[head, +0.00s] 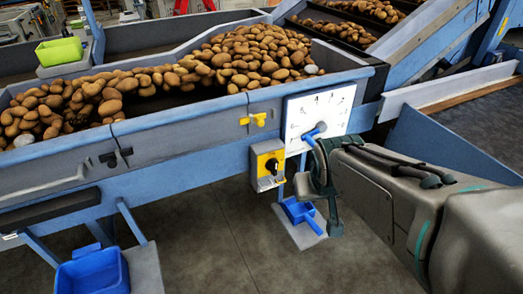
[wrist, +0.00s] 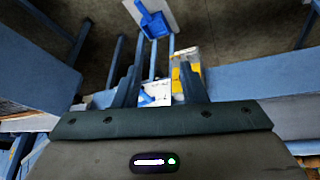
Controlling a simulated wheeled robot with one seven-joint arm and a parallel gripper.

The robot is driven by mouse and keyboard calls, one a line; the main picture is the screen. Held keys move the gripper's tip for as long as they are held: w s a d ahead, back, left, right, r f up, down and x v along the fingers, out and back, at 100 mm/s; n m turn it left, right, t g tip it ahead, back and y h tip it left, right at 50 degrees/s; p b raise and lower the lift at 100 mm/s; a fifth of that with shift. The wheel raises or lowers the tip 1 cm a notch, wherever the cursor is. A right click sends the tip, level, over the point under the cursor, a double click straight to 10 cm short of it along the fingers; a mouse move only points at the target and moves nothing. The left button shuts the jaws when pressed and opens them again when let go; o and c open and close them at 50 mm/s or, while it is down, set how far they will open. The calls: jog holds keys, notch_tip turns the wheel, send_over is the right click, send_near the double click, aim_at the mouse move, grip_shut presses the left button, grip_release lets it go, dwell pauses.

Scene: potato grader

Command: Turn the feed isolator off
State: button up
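The feed isolator looks to be the yellow box (head: 268,160) with a black rotary knob, on the blue frame below the conveyor side. Its knob's exact setting is too small to read. A yellow part of it shows beside the right finger in the wrist view (wrist: 185,65). My gripper (head: 318,180) is right of the isolator, apart from it, in front of the white dial's lower edge. In the wrist view its two fingers (wrist: 160,85) stand apart with nothing held between them.
A white dial plate (head: 320,112) with a blue lever is just above my gripper; part of it shows between the fingers in the wrist view (wrist: 155,93). A yellow catch (head: 258,119) is above the isolator. Potatoes (head: 250,60) fill the conveyor.

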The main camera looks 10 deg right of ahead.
jog(key=w+d+f+n+t+b, duration=0.1)
jog(key=w+d+f+t+b, duration=0.35)
jog(key=w+f+b, duration=0.55)
jog(key=n+t+y+b, duration=0.3)
jog(key=t+y+b, duration=0.45)
jog(key=b, duration=0.45)
send_near(276, 166)
jog(key=shift+h, duration=0.35)
jog(key=b+x, duration=0.2)
jog(key=x, duration=0.6)
jog(key=shift+w+a, duration=0.3)
jog(key=shift+w, duration=0.05)
grip_shut()
